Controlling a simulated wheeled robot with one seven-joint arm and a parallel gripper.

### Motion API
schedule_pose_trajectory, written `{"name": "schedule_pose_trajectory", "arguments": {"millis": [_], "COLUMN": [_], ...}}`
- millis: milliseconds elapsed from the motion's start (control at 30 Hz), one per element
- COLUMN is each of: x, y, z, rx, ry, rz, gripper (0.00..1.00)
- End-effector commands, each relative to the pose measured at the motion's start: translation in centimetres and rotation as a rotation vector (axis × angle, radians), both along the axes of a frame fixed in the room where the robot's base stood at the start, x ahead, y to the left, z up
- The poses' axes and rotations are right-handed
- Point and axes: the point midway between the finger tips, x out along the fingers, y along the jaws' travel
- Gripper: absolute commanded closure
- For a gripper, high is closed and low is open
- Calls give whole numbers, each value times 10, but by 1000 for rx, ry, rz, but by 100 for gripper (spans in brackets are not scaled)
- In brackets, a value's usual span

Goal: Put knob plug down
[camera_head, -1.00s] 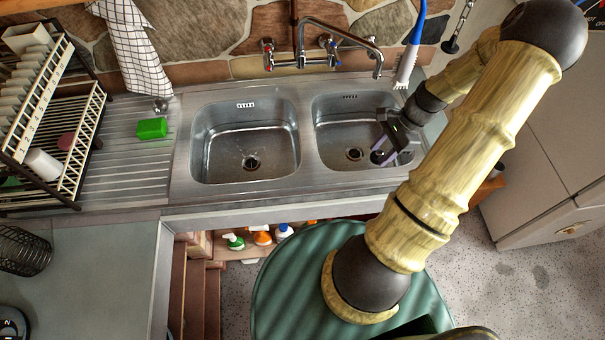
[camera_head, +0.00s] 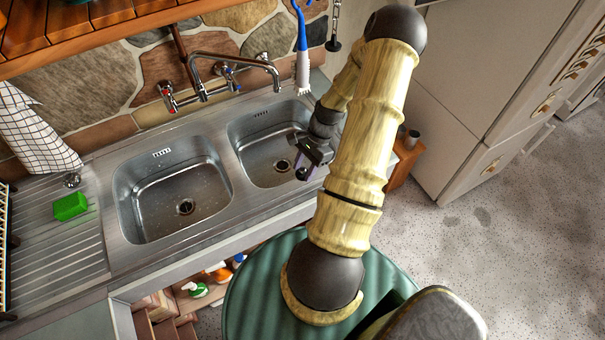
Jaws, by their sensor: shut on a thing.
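The knob plug (camera_head: 302,174) is a small, dark, round piece at the tip of my gripper (camera_head: 306,168). My gripper is shut on it, over the right side of the right sink basin (camera_head: 256,149). The plug appears just right of that basin's drain (camera_head: 283,166). I cannot tell whether it touches the basin. My gripper's dark body and arm hide the basin's right edge and part of the fingers.
The left basin (camera_head: 160,205) is empty. A green sponge (camera_head: 71,206) lies on the ridged drainboard (camera_head: 50,250). The tap (camera_head: 235,62) reaches over the basins. A blue-handled brush (camera_head: 302,60) hangs behind. A wooden stool (camera_head: 402,165) with a metal cup stands right.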

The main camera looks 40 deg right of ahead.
Motion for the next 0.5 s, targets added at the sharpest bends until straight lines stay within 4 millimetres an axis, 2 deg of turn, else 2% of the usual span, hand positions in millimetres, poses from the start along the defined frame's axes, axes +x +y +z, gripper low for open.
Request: {"name": "schedule_pose_trajectory", "arguments": {"millis": [367, 500], "x": [0, -1], "y": [0, 1], "z": [-4, -16], "rx": [0, 3], "ry": [0, 2], "rz": [0, 0], "gripper": [82, 82]}}
